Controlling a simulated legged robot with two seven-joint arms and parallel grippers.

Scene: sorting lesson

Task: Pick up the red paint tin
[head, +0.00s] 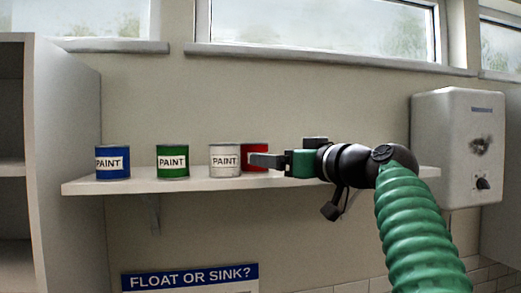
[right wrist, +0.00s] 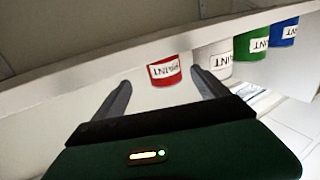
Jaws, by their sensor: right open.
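The red paint tin (head: 256,149) stands on the wall shelf, partly hidden behind the white tin and my right gripper in the head view. My right gripper (head: 266,160) reaches in from the right at shelf height, in front of the red tin. In the right wrist view the red tin (right wrist: 166,71) appears in the gap between the tips of the open, empty fingers (right wrist: 160,79), beyond them and apparently untouched. My left gripper is out of view.
A white tin (head: 224,160) stands just left of the red one. A green tin (head: 173,161) and a blue tin (head: 112,162) stand farther left on the shelf (head: 142,184). A wall heater (head: 440,140) hangs at right and a grey cabinet (head: 65,150) stands at left.

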